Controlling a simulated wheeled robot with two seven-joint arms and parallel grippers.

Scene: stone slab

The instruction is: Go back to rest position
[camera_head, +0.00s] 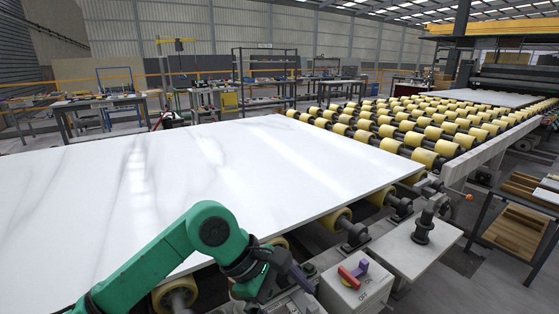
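A large white stone slab (190,175) with faint grey veins lies flat across the left and middle of the view. My green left arm comes in from the lower left, over the slab's near edge. My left gripper (300,277) is small and dark, just past that edge and left of a grey control box (357,291). I cannot see whether its fingers are apart, and no held object shows. The box has a red switch (349,277) and a purple switch (361,267) on top. My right gripper is not in view.
Yellow rollers (400,125) form a conveyor behind and right of the slab. A dark knob (423,227) stands on a grey plate (415,252) right of the control box. A rack with wooden boards (516,230) is at the far right. Workbenches stand at the back.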

